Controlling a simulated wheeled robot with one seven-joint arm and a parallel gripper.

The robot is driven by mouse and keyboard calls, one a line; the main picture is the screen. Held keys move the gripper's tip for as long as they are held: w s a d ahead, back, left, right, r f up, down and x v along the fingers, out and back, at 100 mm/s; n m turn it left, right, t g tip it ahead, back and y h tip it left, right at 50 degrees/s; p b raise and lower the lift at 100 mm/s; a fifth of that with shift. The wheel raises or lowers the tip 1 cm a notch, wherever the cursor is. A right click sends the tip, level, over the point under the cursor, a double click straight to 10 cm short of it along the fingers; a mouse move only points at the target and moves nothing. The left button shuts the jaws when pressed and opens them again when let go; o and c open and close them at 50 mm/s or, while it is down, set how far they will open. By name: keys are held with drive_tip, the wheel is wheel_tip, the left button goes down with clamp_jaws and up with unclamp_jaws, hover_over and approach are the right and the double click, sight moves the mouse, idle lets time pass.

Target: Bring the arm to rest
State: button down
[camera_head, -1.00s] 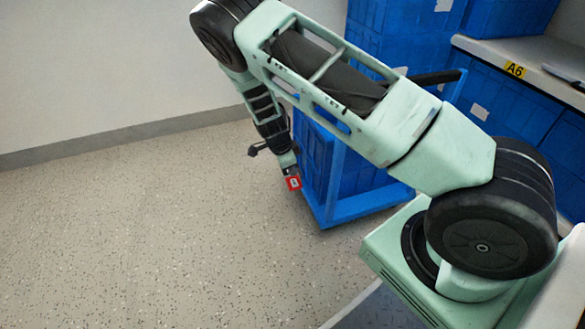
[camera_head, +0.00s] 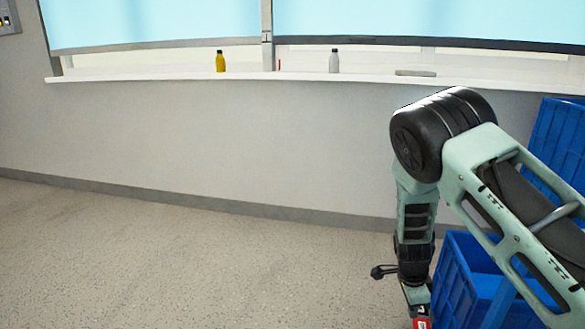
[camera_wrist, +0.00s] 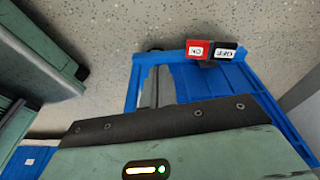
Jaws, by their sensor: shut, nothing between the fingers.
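My arm hangs down at the right of the head view, its elbow high and its forearm pointing at the floor. My gripper (camera_head: 421,322) is at the bottom edge of that view, where only a red-marked tip shows. In the wrist view my gripper (camera_wrist: 211,50) is shut, with its red "ON" and black "OFF" labelled fingertips side by side and nothing between them. It hangs in front of blue crates and touches nothing that I can make out.
Blue crates (camera_head: 463,275) stand close beside and behind my forearm at the right. A window sill (camera_head: 150,78) holds a yellow bottle (camera_head: 220,62) and a grey bottle (camera_head: 334,62). A grey panel (camera_head: 9,18) is at the upper left. The floor (camera_head: 180,260) at left is clear.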

drive_tip(key=s+a+r+n+y, duration=0.2)
drive_tip(key=s+a+r+n, duration=0.4)
drive_tip(key=a+r, duration=0.3)
drive_tip(key=s+a+r+n+y, duration=0.2)
drive_tip(key=s+a+r+n, duration=0.35)
drive_tip(key=a+r, duration=0.35)
drive_tip(key=s+a+r+n+h+p, duration=0.1)
drive_tip(key=s+r+n, duration=0.5)
drive_tip(key=s+n, duration=0.25)
drive_tip(key=s+a+r+n+p, duration=0.1)
drive_tip(key=s+r+n, duration=0.4)
drive_tip(key=s+n, duration=0.3)
wheel_tip(320, 180, up, 38)
drive_tip(key=s+m+p, duration=0.1)
drive_tip(key=p, duration=3.7)
drive_tip(key=shift+s+r+t, duration=0.15)
drive_tip(key=shift+t, duration=0.15)
drive_tip(key=shift+d, duration=0.1)
